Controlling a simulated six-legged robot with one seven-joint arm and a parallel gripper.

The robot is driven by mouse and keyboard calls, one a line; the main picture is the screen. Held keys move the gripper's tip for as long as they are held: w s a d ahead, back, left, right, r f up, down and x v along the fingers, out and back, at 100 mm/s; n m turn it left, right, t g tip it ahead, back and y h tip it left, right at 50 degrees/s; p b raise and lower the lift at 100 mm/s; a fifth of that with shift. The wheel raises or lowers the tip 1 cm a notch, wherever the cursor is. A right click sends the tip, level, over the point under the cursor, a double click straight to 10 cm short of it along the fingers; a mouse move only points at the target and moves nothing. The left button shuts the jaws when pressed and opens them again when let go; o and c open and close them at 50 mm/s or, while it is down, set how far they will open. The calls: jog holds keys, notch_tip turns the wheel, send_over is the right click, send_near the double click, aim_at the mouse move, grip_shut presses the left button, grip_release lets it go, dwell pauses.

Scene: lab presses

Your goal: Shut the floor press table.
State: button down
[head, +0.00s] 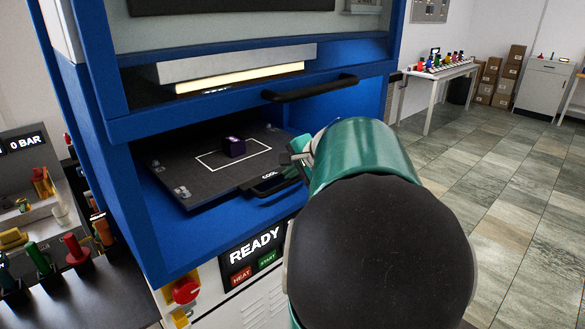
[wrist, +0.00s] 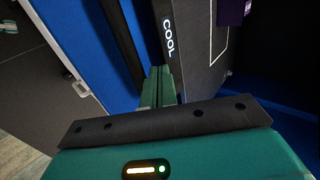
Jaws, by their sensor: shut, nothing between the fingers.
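The floor press table (head: 215,170) is a dark flat plate with a white rectangle outline, inside the blue press frame (head: 115,165). A small dark purple block (head: 234,147) sits inside the outline. The table's front edge carries a "COOL" label and a black handle (head: 275,188). My gripper (head: 292,158) is shut and empty at the table's front right. In the wrist view its closed green fingers (wrist: 158,85) lie close beside the table's front face (wrist: 176,45). I cannot tell whether they touch it. My arm hides part of the front right area.
A raised guard with a black bar handle (head: 310,88) is above the table. Below is a panel reading "READY" (head: 254,246) with a red knob (head: 184,291). A bench with coloured tools (head: 75,250) stands at left. Tiled floor (head: 500,190) is open at right.

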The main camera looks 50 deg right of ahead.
aim_at(273, 167)
jog(key=w, duration=0.5)
jog(key=shift+d+f, duration=0.1)
jog(key=shift+d, duration=0.15)
dwell(0.3)
